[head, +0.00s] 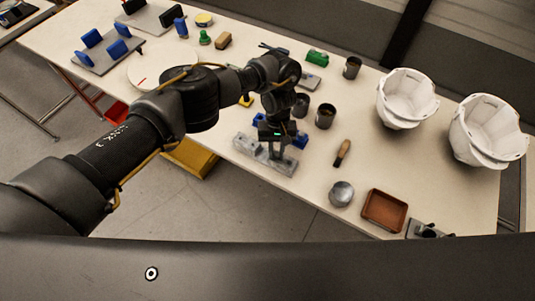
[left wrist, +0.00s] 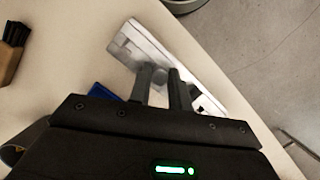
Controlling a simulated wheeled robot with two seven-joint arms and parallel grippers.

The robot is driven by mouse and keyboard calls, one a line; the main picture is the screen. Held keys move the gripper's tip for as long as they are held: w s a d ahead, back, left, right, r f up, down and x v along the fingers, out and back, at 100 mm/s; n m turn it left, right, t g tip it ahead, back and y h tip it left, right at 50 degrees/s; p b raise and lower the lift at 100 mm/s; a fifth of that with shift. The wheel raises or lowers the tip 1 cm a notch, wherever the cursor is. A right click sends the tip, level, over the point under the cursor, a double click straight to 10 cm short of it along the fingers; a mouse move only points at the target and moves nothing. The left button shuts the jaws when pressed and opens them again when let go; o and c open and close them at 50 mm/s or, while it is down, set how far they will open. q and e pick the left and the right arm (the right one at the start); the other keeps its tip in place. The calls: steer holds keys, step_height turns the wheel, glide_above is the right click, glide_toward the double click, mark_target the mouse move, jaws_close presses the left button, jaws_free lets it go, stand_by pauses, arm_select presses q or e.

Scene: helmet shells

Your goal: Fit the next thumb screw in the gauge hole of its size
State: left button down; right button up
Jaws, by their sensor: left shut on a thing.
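The grey metal gauge block (head: 246,144) lies near the front edge of the table; it also shows as a pale bar in the left wrist view (left wrist: 140,42). My left gripper (head: 277,153) points down over the gauge. In the left wrist view its two dark fingers (left wrist: 161,82) are a little apart, over the middle of the bar. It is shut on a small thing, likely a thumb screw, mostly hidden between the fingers. I cannot tell whether it sits in a hole. A dark hole or screw (left wrist: 196,108) shows right of the fingers. My right gripper is not in view.
Blue blocks (head: 300,140) lie close behind the gauge. Dark cups (head: 325,116), a wooden-handled tool (head: 342,152), a round metal piece (head: 341,193) and a brown tray (head: 385,210) stand to the right. Two white helmet shells (head: 406,98) are at the far right.

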arm_select(q)
steer(key=c, duration=1.2)
jaws_free()
steer(key=v, duration=1)
steer(key=shift+r, duration=0.35)
